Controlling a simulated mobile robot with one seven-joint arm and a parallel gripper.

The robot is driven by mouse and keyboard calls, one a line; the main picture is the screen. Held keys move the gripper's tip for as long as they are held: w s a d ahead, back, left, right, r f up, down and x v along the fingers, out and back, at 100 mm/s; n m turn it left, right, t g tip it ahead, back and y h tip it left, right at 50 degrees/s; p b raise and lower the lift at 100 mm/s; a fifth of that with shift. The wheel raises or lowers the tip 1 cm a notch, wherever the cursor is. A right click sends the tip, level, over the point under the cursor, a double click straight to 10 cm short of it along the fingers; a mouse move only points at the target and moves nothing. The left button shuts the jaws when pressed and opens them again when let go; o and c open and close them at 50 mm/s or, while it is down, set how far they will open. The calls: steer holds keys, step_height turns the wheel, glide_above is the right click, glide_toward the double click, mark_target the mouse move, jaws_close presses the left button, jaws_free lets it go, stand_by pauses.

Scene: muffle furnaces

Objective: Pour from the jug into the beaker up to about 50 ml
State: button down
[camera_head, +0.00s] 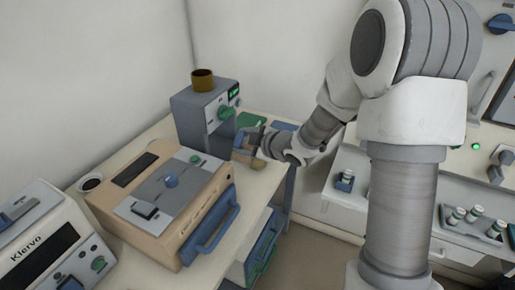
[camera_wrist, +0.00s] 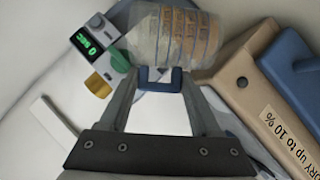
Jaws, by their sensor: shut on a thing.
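A clear vessel with orange-brown graduation bands, which looks like the jug (camera_wrist: 178,34), lies across the top of the wrist view, in front of my fingers. My gripper (camera_wrist: 160,85) is shut on its blue handle (camera_wrist: 160,74). In the head view my gripper (camera_head: 258,147) is low beside the grey stand unit, with the jug (camera_head: 242,152) small and partly hidden by the fingers. I cannot make out the beaker with certainty in either view. The liquid level cannot be told.
A grey unit (camera_head: 188,116) with green knobs and a lit display carries a brown cup (camera_head: 203,80). A tan box-shaped device (camera_head: 150,192) with a blue handle stands at the front left. A white Klervo instrument (camera_head: 45,245) is left of it. The bench has little free room.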

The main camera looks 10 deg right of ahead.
mark_target(243, 157)
steer(key=f+b, duration=0.1)
steer(key=b, duration=0.1)
steer(key=shift+s+t+b, duration=0.1)
steer(key=shift+t+b, duration=0.2)
steer(key=shift+b, duration=0.1)
steer(key=shift+f+b, duration=0.2)
steer(key=shift+b, duration=0.65)
steer(key=shift+a+n+b, duration=0.1)
steer(key=shift+n+b, duration=0.2)
steer(key=shift+b, duration=0.1)
steer(key=f+t+b, duration=0.1)
steer(key=b, duration=0.4)
steer(key=f+n+b, duration=0.1)
steer(key=b, duration=0.4)
steer(key=shift+s+a+f+t, duration=0.2)
steer(key=shift+s+t, duration=0.2)
steer(key=shift+n+b, duration=0.4)
steer(key=shift+b, duration=0.2)
steer(key=shift+s+h, duration=0.1)
steer(key=shift+h, duration=0.2)
